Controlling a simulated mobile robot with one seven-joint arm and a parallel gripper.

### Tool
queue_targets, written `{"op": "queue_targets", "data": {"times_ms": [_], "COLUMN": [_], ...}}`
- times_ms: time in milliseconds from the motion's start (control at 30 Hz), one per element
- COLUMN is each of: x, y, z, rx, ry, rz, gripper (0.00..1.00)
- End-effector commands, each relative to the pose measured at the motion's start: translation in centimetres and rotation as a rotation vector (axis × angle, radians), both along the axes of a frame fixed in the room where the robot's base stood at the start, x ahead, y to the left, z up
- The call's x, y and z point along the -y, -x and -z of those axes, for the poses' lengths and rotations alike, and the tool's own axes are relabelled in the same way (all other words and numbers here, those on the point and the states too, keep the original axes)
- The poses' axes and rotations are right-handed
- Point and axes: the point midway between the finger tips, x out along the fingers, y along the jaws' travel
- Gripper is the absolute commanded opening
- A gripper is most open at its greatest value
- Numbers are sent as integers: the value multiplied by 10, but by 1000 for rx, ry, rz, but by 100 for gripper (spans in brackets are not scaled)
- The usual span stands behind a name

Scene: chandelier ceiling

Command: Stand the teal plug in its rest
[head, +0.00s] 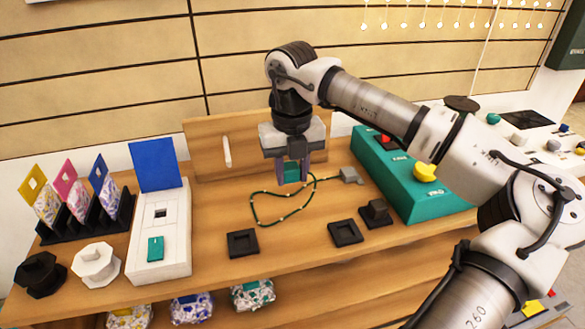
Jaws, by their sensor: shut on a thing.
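My gripper (291,178) hangs pointing down over the middle of the wooden bench. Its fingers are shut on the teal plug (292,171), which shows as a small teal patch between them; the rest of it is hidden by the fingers. The plug appears to be above the bench top, though the gap is hard to judge. Two low black square holders with recessed middles, a left one (243,242) and a right one (345,233), sit apart near the front edge and look empty. I cannot tell which is the plug's rest.
A dark block on a base (376,213) stands beside the right holder. A looped cord (258,222) with a grey connector (350,175) lies around the middle.

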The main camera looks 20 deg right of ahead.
Motion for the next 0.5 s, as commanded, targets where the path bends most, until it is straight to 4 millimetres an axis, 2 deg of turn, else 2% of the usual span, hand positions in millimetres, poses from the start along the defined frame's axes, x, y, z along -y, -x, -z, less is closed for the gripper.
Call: {"op": "queue_targets", "data": {"times_ms": [300, 500], "x": [-16, -24], "y": [28, 40], "z": [8, 9], "rx": [0, 0], "ry": [2, 0], "rz": [0, 1], "gripper": [10, 10]}}
